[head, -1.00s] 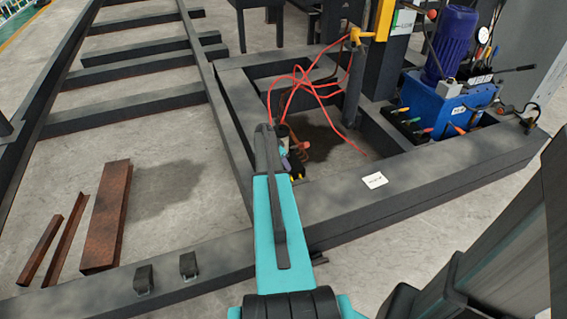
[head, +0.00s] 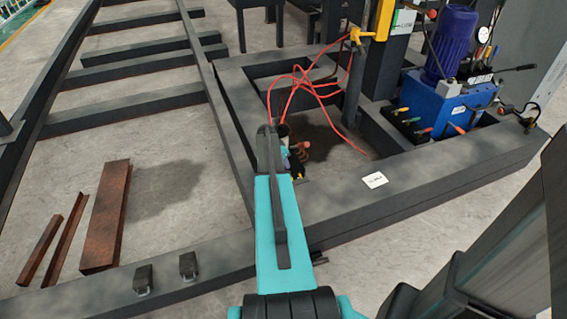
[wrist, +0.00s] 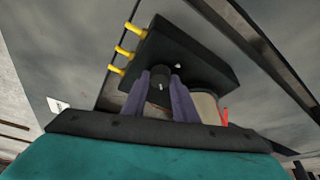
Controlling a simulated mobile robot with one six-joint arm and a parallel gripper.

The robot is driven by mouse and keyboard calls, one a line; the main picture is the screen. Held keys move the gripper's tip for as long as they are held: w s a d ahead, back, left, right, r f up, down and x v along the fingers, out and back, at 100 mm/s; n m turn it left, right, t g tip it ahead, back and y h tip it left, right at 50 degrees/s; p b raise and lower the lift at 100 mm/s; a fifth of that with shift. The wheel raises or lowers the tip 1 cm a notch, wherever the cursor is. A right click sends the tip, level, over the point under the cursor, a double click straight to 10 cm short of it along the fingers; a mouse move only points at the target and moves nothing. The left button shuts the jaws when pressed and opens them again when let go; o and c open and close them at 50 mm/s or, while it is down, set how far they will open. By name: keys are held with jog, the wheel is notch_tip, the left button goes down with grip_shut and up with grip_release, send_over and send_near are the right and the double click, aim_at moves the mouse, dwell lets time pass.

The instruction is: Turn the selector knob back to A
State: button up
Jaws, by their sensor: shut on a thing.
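In the wrist view a black round selector knob (wrist: 160,80) stands on a black box (wrist: 188,58). A small pale mark shows on the knob's face. A small white spot is on the box just up and right of the knob. The two purple fingers of my gripper (wrist: 160,92) are on either side of the knob and shut on it. I cannot read any letter by the knob. In the head view my arm largely hides the gripper and the box, low inside the dark frame.
Yellow fittings (wrist: 122,52) stick out of the box's left side. In the head view red hoses (head: 302,84) loop just beyond my gripper. Dark beams (head: 340,205) surround it. A blue pump unit (head: 440,103) stands right. Rusty steel pieces (head: 105,215) lie left.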

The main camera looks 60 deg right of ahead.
jog(key=n+t, duration=0.1)
jog(key=n, duration=0.3)
jog(key=shift+s+a+n+t, duration=0.1)
jog(key=shift+s+n+t, duration=0.2)
jog(key=shift+s+t, duration=0.1)
jog(key=shift+s+n+t+y+p, duration=0.1)
jog(key=shift+n+t+y+p, duration=0.25)
jog(key=shift+n, duration=0.95)
jog(key=shift+s+n+t+y+p, duration=0.1)
jog(key=shift+n+t, duration=0.45)
jog(key=shift+n, duration=0.75)
jog(key=o, duration=1)
jog(key=shift+w, duration=0.15)
jog(key=shift+o, duration=0.2)
jog(key=shift+r, duration=0.15)
jog(key=shift+r, duration=0.5)
jog(key=v, duration=1.2)
jog(key=shift+s+r+p, duration=0.2)
jog(key=shift+s+p, duration=0.1)
jog(key=shift+a, duration=0.1)
